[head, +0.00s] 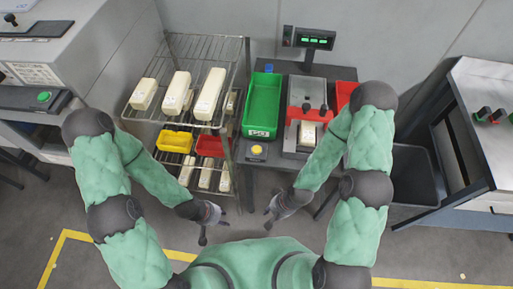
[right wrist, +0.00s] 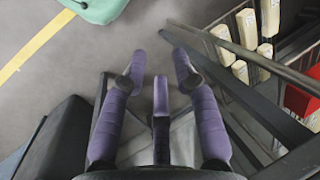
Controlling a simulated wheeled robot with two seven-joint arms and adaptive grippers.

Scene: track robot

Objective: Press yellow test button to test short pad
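The yellow button (head: 257,150) sits on a small block at the front edge of the dark table, left of the test machine. A short cream pad (head: 307,134) rests in the grey and red test machine (head: 306,92). My left gripper (head: 213,229) is in front of the shelf, fingers apart and empty. My right gripper (head: 269,217) is in front of the table, below the button in the picture and apart from it. The right wrist view shows its purple fingers (right wrist: 157,70) spread with nothing between them.
A green bin (head: 262,103) and a red bin (head: 345,94) flank the machine. A display (head: 316,39) stands behind. The wire rack (head: 205,48) on the left holds cream pads and yellow and red trays. A dark bin (head: 414,174) stands right. Floor before the table is clear.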

